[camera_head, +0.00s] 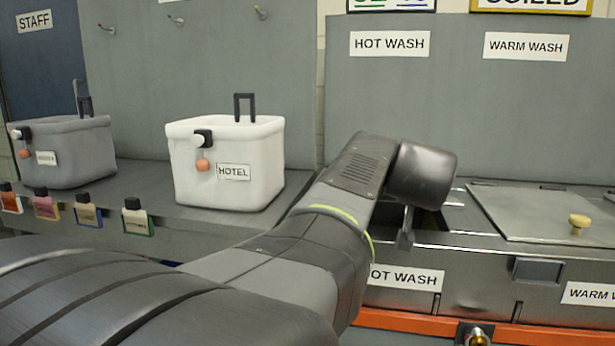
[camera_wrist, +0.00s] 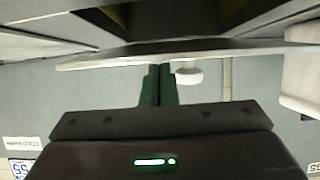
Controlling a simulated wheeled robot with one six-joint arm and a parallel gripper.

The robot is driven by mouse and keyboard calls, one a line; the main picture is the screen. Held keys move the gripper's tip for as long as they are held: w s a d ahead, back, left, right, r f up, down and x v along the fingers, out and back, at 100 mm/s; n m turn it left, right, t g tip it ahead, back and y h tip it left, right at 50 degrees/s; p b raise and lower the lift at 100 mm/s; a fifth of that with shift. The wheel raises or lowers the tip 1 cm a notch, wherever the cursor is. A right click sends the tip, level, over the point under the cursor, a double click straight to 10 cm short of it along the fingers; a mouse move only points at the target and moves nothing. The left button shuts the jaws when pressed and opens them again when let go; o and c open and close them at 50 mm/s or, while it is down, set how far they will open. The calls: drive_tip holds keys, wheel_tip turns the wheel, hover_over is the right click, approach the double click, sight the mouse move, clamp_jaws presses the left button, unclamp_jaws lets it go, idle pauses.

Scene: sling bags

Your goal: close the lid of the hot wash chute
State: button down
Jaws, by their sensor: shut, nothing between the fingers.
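The hot wash chute is marked by a HOT WASH label (camera_head: 407,278) on its front in the head view. My arm and wrist hide much of its top there. In the wrist view its lid (camera_wrist: 100,60) is seen nearly edge-on as a thin grey plate, with a pale knob (camera_wrist: 188,75) on it. A dark space shows on the other side of the lid, so it appears raised off the opening; its exact angle is unclear. My gripper (camera_wrist: 158,70) is shut and empty, its green fingers close beside the knob at the lid's edge. I cannot tell if they touch the lid.
The warm wash lid (camera_head: 540,212) lies flat to the right, with a yellow knob (camera_head: 578,223). A white HOTEL bag (camera_head: 228,170) and a grey bag (camera_head: 70,155) stand on the shelf to the left. A grey panel (camera_head: 470,110) rises behind the chutes.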

drive_tip(key=shift+s+a+f+b, duration=0.15)
drive_tip(key=shift+f+b, duration=0.25)
drive_tip(key=shift+f, duration=0.5)
drive_tip(key=shift+s+d+f+b, duration=0.15)
drive_tip(key=shift+f+b, duration=0.2)
drive_tip(key=shift+f, duration=0.55)
drive_tip(key=shift+a, duration=0.1)
